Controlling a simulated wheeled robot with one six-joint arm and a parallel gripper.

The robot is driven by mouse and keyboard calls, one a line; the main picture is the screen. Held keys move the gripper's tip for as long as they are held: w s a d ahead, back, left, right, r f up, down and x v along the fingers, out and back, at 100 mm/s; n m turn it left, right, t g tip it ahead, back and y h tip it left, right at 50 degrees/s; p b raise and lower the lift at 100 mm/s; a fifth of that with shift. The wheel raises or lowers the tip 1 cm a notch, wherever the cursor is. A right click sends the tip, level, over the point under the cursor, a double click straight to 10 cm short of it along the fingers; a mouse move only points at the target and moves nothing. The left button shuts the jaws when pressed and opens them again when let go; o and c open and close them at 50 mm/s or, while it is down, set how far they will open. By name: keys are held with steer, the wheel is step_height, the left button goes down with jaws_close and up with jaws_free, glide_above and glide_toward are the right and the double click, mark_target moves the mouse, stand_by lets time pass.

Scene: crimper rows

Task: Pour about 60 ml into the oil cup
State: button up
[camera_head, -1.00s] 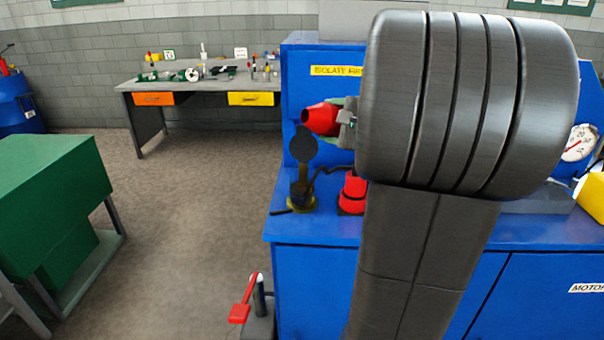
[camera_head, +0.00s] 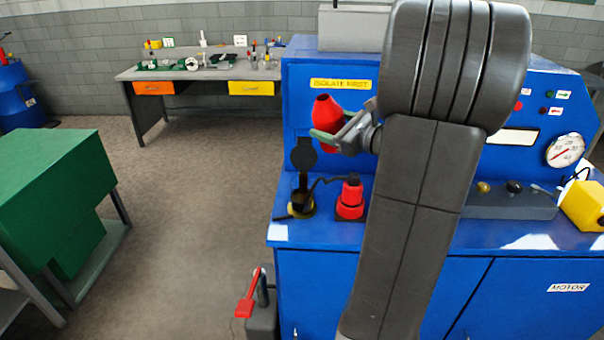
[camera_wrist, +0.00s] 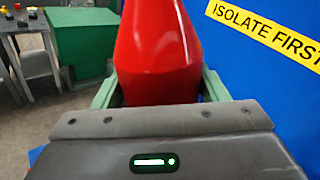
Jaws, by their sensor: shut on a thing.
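My gripper (camera_head: 330,136) is shut on a red bottle-like vessel (camera_head: 327,108), which it holds in the air in front of the blue machine. The vessel is nearly upright, with its top leaning a little to the left. In the wrist view the red vessel (camera_wrist: 160,50) sits between the two green fingers, its top cut off by the frame edge. The oil cup (camera_head: 302,206), a small brassy cup with a dark inside, stands on the blue ledge below and left of the vessel. Its round black lid (camera_head: 304,155) stands up behind it. No stream of liquid shows.
A red fitting (camera_head: 350,202) with a dark curved line stands right of the cup. The blue machine (camera_head: 325,262) has a yellow sign (camera_head: 341,84) and a gauge (camera_head: 565,150). A red-handled lever (camera_head: 247,305) stands at the front. A green cabinet (camera_head: 40,175) is left; floor between is open.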

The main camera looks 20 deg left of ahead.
steer(key=shift+w+d+f+m+y+p, duration=0.2)
steer(key=shift+w+m+y+p, duration=0.15)
steer(key=shift+m, duration=0.65)
steer(key=shift+w+r+m, duration=0.1)
steer(key=shift+r+m, duration=0.05)
steer(key=shift+m, duration=0.15)
steer(key=shift+r+m, duration=0.2)
steer(key=shift+m, duration=0.1)
steer(key=shift+d, duration=0.1)
